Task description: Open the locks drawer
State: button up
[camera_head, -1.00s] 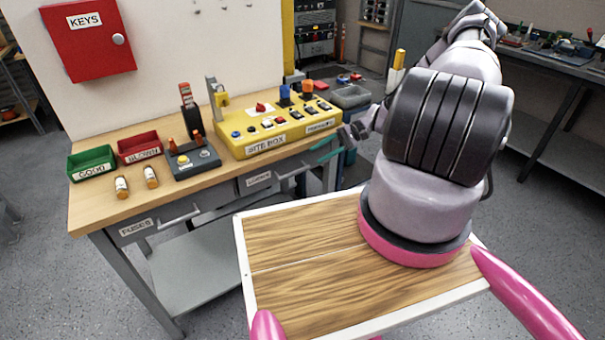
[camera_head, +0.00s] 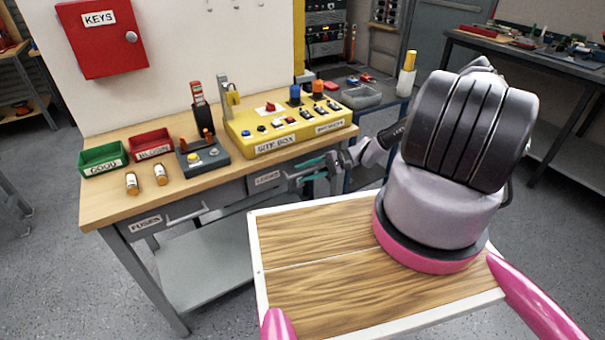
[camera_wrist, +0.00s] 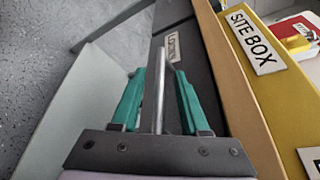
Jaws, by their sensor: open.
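The locks drawer (camera_head: 257,184) is a dark grey drawer under the right part of the wooden bench top, with a white label. It looks shut. Its bar handle (camera_wrist: 160,88) shows in the wrist view, running lengthwise between my two teal fingers. My gripper (camera_head: 308,168) is at the drawer front, below the yellow site box. In the wrist view my gripper (camera_wrist: 158,95) is open, with one finger on each side of the handle. I cannot tell whether either finger touches the bar.
The fuses drawer (camera_head: 176,218) is at the bench's left, with its own bar handle. The yellow site box (camera_head: 285,130), green bin (camera_head: 103,160) and red bin (camera_head: 151,145) stand on top. A grey lower shelf (camera_head: 200,265) lies beneath.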

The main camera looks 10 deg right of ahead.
jog(key=shift+a+f, duration=0.1)
jog(key=shift+a, duration=0.4)
jog(key=shift+c, duration=0.3)
grip_shut()
dwell(0.9)
